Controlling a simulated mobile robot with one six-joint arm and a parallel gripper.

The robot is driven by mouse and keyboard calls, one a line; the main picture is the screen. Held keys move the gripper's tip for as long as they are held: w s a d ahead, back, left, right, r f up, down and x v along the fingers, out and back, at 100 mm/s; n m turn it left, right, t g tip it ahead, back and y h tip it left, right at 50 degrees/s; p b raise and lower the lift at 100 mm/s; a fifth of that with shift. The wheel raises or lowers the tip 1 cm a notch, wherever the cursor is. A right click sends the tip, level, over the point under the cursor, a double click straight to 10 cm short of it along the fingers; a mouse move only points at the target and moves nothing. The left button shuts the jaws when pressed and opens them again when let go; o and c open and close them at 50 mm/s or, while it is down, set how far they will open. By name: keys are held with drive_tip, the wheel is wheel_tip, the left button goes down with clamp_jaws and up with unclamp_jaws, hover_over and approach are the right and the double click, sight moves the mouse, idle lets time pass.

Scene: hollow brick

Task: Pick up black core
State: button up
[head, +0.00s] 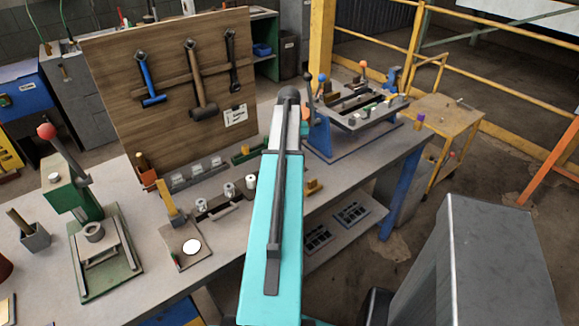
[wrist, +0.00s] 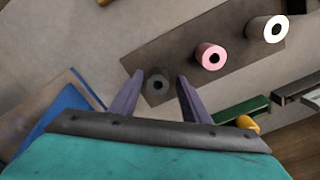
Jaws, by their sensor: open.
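The black core (wrist: 157,80) is a short dark cylinder with a hole in its top, standing near one end of a brown plate (wrist: 183,62) in the wrist view. My gripper (wrist: 160,76) is open, with one purple finger on each side of the core. The core shows between the fingers; I cannot tell whether they touch it or how far above it they are. In the head view my arm hides the gripper, and I cannot make out the black core there.
A pink core (wrist: 210,56) and a white core (wrist: 268,29) stand farther along the plate. A green block (wrist: 240,110) and an orange-yellow piece (wrist: 248,124) lie right of the gripper. In the head view, a green press (head: 96,250) stands on the bench's left side.

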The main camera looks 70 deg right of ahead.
idle(0.6)
drive_tip(key=c, duration=1)
wheel_tip(320, 180, up, 10)
drive_tip(key=shift+b, duration=1.15)
